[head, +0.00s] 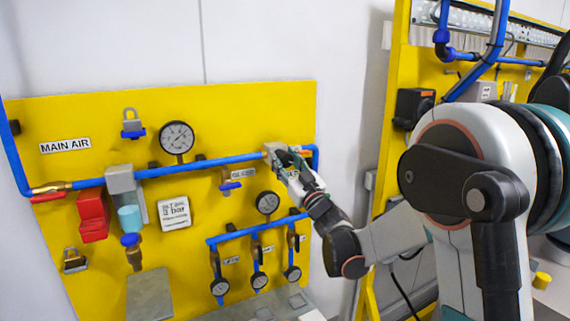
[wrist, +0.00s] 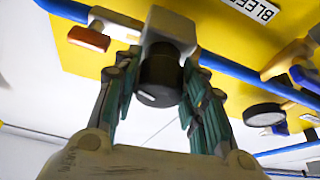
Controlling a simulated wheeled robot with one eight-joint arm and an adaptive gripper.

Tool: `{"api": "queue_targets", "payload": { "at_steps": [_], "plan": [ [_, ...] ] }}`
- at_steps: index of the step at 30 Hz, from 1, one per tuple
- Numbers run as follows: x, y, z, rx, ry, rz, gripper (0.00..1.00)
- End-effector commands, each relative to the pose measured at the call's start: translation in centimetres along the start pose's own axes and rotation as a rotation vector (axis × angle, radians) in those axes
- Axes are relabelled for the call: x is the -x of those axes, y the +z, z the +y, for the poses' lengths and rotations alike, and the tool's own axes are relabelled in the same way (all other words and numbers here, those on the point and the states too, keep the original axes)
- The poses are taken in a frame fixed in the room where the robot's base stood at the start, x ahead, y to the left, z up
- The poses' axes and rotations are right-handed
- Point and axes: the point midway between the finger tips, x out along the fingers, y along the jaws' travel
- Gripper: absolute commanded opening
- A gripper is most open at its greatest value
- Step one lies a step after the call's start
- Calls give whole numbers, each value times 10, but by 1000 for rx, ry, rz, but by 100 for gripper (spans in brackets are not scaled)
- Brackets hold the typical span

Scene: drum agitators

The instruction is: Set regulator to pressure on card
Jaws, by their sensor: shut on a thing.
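The regulator is a light grey block (head: 273,150) on the blue main pipe at the panel's right, partly hidden by my gripper. In the wrist view its grey body (wrist: 168,28) carries a black round knob (wrist: 160,72) with a small white mark. My gripper (head: 291,163) is at the regulator, and in the wrist view its green-padded fingers (wrist: 158,82) are shut on the knob from both sides. A white card (head: 174,213) hangs at the panel's middle; its large line appears to read "3 bar". A dial gauge (head: 267,202) is below the regulator; its needle is too small to read.
A larger gauge (head: 177,137) stands above the main pipe. A red box (head: 92,215), a padlock (head: 132,123) and a blue-handled valve (head: 230,186) are on the yellow panel. A lower blue manifold (head: 256,229) carries several small gauges close below my gripper.

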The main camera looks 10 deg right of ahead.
Motion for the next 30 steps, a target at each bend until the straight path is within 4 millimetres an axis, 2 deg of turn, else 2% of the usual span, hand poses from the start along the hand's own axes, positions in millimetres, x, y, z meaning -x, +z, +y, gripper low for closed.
{"api": "queue_targets", "payload": {
  "at_steps": [15,30],
  "plan": [
    [0,0,2,292,-120,0,15],
    [0,0,1,349,-144,0,15]
  ]
}}
